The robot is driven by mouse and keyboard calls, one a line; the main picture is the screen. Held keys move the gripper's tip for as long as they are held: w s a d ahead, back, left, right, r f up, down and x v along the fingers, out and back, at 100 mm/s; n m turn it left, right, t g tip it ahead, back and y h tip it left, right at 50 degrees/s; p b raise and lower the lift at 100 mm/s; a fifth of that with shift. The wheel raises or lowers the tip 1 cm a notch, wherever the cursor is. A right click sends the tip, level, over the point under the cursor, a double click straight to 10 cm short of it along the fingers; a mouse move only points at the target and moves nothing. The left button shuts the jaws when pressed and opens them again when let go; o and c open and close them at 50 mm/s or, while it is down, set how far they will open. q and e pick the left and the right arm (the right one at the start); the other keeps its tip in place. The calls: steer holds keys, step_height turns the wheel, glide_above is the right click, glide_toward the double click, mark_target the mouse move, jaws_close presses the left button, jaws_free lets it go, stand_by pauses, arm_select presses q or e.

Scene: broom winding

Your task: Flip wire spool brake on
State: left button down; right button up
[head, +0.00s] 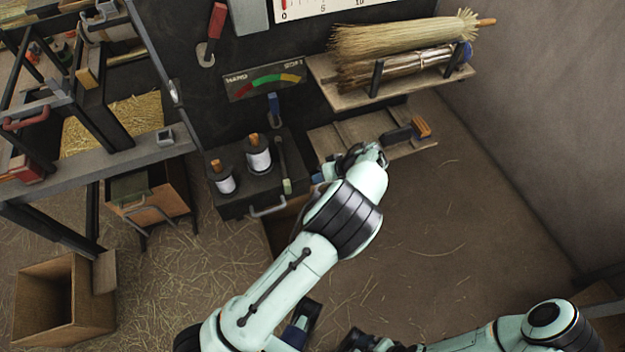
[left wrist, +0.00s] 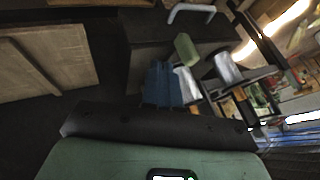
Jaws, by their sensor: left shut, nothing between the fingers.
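The wire spool box (head: 235,205) is a dark case with two silver wire spools, a near one (head: 225,182) and a far one (head: 258,158). The brake lever (head: 281,160) is a dark bar beside the far spool, with a pale green grip (head: 287,186) toward the front edge. My left gripper (head: 318,178) is shut and empty, just right of the grip. In the left wrist view the blue fingertips (left wrist: 163,85) sit close to the pale green grip (left wrist: 186,50); contact cannot be told. My right gripper (head: 300,322) is low in the head view, partly hidden; its jaws are unclear.
A hard-soft gauge (head: 265,82) with a blue lever (head: 273,108) is on the wall behind. A shelf (head: 345,98) with broom straw and a lower wooden shelf (head: 345,135) stand right of the box. A handle (head: 268,209) juts from the box front. The floor at right is mostly clear.

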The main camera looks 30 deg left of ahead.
arm_select(q)
steer(key=v, duration=0.5)
stand_by(0.4)
